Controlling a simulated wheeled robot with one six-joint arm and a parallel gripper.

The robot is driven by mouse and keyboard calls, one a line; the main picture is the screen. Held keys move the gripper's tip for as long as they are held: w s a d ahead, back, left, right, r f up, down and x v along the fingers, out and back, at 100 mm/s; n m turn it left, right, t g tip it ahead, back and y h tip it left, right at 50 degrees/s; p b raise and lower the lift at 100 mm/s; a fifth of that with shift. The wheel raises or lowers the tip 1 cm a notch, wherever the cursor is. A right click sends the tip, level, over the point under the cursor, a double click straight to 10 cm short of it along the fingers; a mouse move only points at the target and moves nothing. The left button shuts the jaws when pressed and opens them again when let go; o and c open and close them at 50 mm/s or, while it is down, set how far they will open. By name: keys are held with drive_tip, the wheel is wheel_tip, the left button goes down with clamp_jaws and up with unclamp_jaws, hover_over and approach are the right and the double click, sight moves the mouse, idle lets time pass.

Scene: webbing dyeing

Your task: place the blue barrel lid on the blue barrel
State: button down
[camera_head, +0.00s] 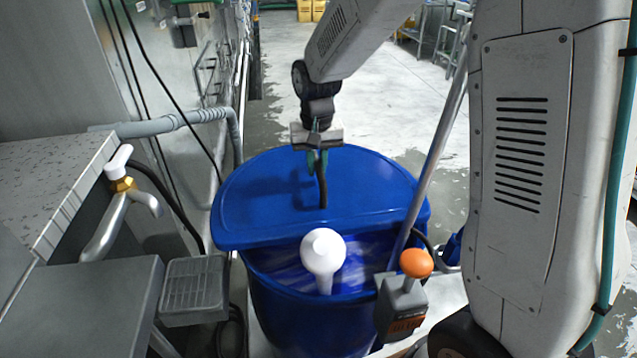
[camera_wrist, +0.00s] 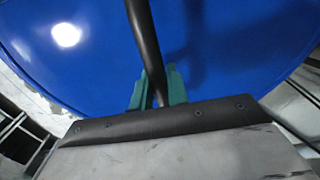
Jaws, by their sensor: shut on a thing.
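The blue barrel lid (camera_head: 275,197) lies over the back part of the blue barrel (camera_head: 315,318), with the front of the opening uncovered. Whether the lid rests on the rim or hovers just above it, I cannot tell. My gripper (camera_head: 317,160) is above the lid and shut on its dark upright handle. In the wrist view the teal fingers of my gripper (camera_wrist: 158,88) close around the dark handle (camera_wrist: 145,40), with the blue lid (camera_wrist: 90,65) filling the background. A white rounded thing (camera_head: 323,250) stands up from the barrel's open front part.
A grey box with an orange knob (camera_head: 416,263) stands at the barrel's right front. A metal counter with a white-handled tap (camera_head: 119,162) is on the left, with a grey pedal-like block (camera_head: 193,290) below it.

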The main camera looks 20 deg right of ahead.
drive_tip(key=shift+d+f, duration=0.1)
drive_tip(key=shift+f, duration=2.8)
drive_tip(key=shift+f, duration=0.1)
drive_tip(key=c, duration=1.4)
unclamp_jaws()
drive_tip(key=shift+f, duration=0.1)
drive_tip(key=shift+o, duration=0.2)
